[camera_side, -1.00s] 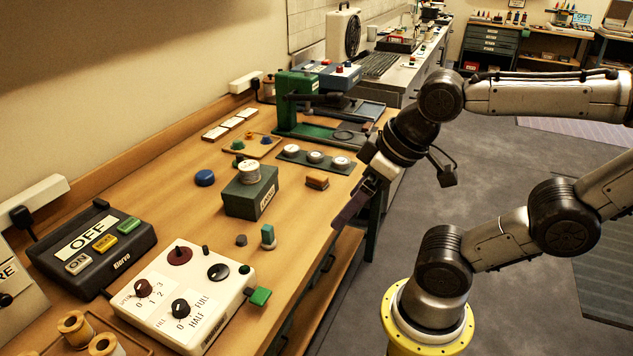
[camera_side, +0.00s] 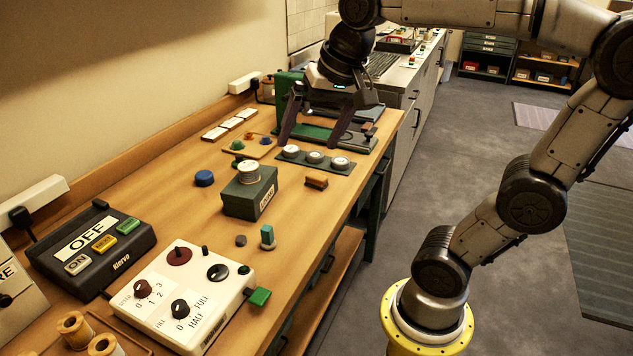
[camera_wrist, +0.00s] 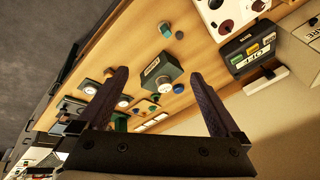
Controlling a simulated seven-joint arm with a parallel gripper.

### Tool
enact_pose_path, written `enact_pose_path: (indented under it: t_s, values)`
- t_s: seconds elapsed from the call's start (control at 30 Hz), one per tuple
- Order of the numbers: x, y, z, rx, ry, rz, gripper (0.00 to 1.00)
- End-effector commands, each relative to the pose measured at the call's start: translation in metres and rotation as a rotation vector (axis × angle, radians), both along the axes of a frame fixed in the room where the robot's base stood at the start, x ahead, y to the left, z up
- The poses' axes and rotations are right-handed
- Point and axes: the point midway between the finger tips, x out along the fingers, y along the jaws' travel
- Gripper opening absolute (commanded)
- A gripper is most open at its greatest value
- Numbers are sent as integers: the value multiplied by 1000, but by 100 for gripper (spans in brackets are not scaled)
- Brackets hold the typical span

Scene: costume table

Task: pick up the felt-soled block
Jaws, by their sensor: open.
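A small block with an orange-brown top and a darker lower layer (camera_side: 316,181) lies on the table, right of the green box; it seems to be the felt-soled block. A small brownish shape in the wrist view (camera_wrist: 109,72), beside the left finger, is probably the same block. My gripper (camera_side: 308,142) is open and empty, fingers pointing down above the far part of the table, beyond the block. In the wrist view my gripper (camera_wrist: 159,73) has its two dark fingers wide apart, with the green box between them at a distance.
A plate with three white round buttons (camera_side: 315,157) lies just beyond the block. A green labelled box (camera_side: 250,193) with a spool stands to its left, and a small green upright block (camera_side: 268,237) nearer. The green press (camera_side: 290,97) stands behind my gripper. The table's right edge is close.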

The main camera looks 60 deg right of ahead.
Motion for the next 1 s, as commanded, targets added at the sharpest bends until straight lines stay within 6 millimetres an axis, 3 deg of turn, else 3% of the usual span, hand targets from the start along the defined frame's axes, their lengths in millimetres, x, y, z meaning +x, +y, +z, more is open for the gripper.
enact_pose_path:
  t_s: [0.03,0.17,0.3,0.43,0.6,0.8,1.0]
  values:
    - [19,-15,2,25,27,-89,100]
    - [60,-56,1,83,85,-315,100]
    - [96,-112,-15,135,149,-534,100]
    - [117,-169,-45,173,212,-694,100]
    - [120,-228,-89,204,285,-808,100]
    - [106,-254,-122,230,343,-872,100]
    - [104,-254,-148,230,346,-874,100]
